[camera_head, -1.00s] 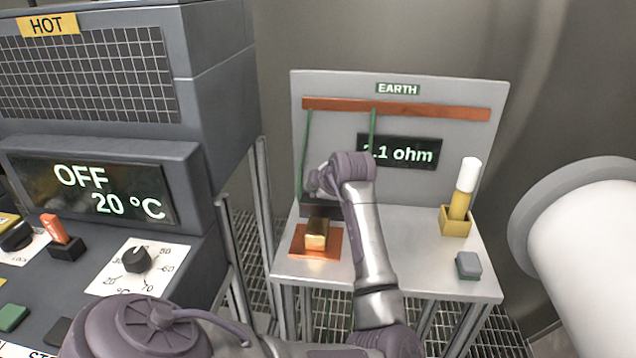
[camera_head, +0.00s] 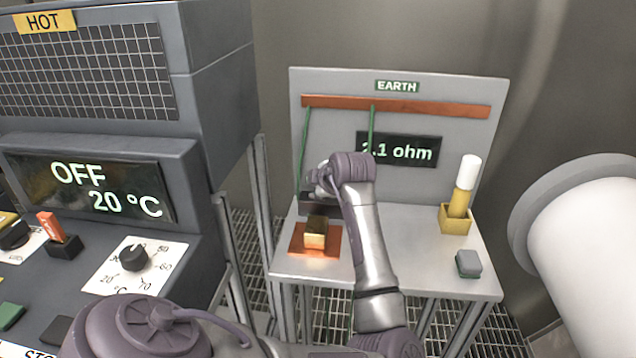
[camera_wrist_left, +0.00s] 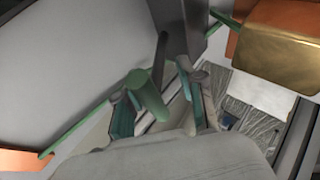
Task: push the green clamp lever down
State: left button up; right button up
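The green clamp lever (camera_wrist_left: 150,98) shows in the left wrist view as a short green rod between the two teal-padded fingers of my left gripper (camera_wrist_left: 158,100). The fingers stand apart, one on each side of it. The lever lies close to the left finger, and a gap shows on the right; I cannot tell whether either finger touches it. In the head view my left gripper hangs in front of the earth panel (camera_head: 455,125), above the brass block (camera_head: 316,236), and my wrist hides the lever and fingertips. My right gripper is in neither view.
The brass block sits on a copper plate (camera_head: 299,246) on the grey table (camera_head: 400,262). A yellow holder (camera_head: 453,220) with a white-topped yellow stick and a grey-green block (camera_head: 468,263) stand at the right. A control cabinet (camera_head: 215,110) is at the left. The panel reads 2.1 ohm.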

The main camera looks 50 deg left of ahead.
pick_arm(q)
notch_tip(320, 180, up, 10)
dwell(0.5)
